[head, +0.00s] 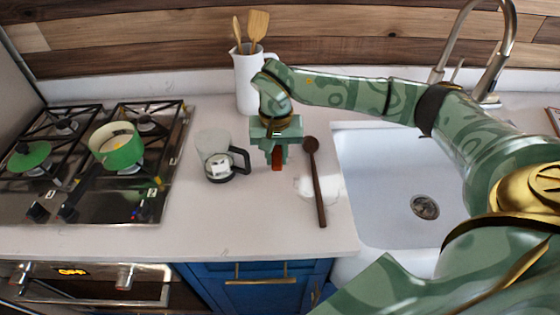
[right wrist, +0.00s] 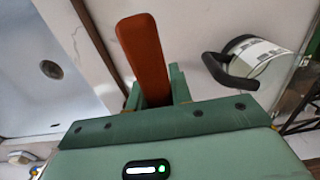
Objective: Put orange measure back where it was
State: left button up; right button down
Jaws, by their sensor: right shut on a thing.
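My right gripper (head: 276,149) points down over the counter between a glass jug and a wooden spoon. It is shut on the orange measure (head: 277,161), whose reddish-orange end sticks out below the fingers. In the right wrist view the measure (right wrist: 142,48) shows as a long flat orange piece rising from between the fingers (right wrist: 158,92). The rest of it is hidden by the gripper. I cannot tell whether its lower end touches the counter. My left gripper is not in view.
The glass jug (head: 215,147) with a black handle stands left of the gripper. The dark wooden spoon (head: 316,180) lies right of it, beside the sink (head: 385,200). A white pitcher (head: 247,85) holds utensils behind. A green pot (head: 116,148) sits on the hob. The front counter (head: 265,225) is clear.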

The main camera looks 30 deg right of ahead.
send_over(275, 186)
notch_tip(275, 186, down, 5)
jog(key=shift+a+r+b, duration=0.1)
jog(key=shift+r+b, duration=0.05)
jog(key=shift+b, duration=0.15)
notch_tip(275, 186, down, 3)
jog(key=shift+s+f+b, duration=0.15)
jog(key=shift+f+b, duration=0.05)
jog(key=shift+b, duration=0.1)
jog(key=shift+f, duration=0.15)
jog(key=shift+f, duration=0.15)
jog(key=c, duration=1.3)
grip_release()
jog(key=shift+o, duration=0.2)
notch_tip(275, 186, up, 12)
jog(key=shift+r+p, duration=0.2)
jog(key=shift+p, duration=0.75)
